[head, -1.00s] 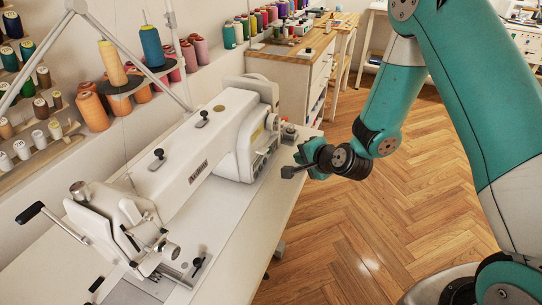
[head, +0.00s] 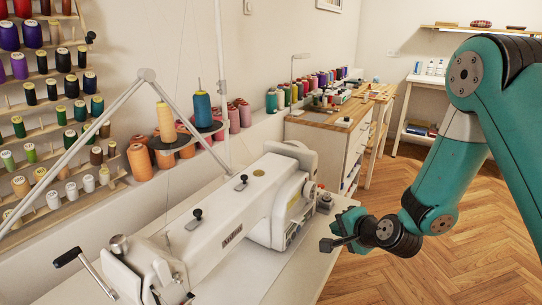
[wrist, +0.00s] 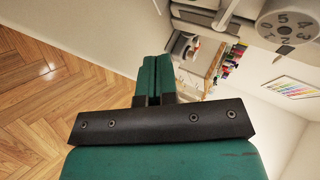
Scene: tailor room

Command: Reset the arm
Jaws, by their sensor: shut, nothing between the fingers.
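My gripper (head: 328,244) is in the head view, right of the sewing machine, at the end of my teal arm. Its fingers are shut and hold nothing. In the wrist view the two teal fingers (wrist: 153,80) lie side by side, pressed together. The white sewing machine (head: 215,228) stands on a white table (head: 262,283). My gripper is close to the machine's right end, over or just beside the table's right edge; I cannot tell the exact gap. The machine's numbered dial (wrist: 284,27) shows at the top right of the wrist view.
Thread spools on a wall rack (head: 60,125) and cone spools (head: 165,120) on a stand are left and behind the machine. A wooden-topped cabinet (head: 335,122) stands farther back. The wooden floor (head: 470,225) on the right is clear.

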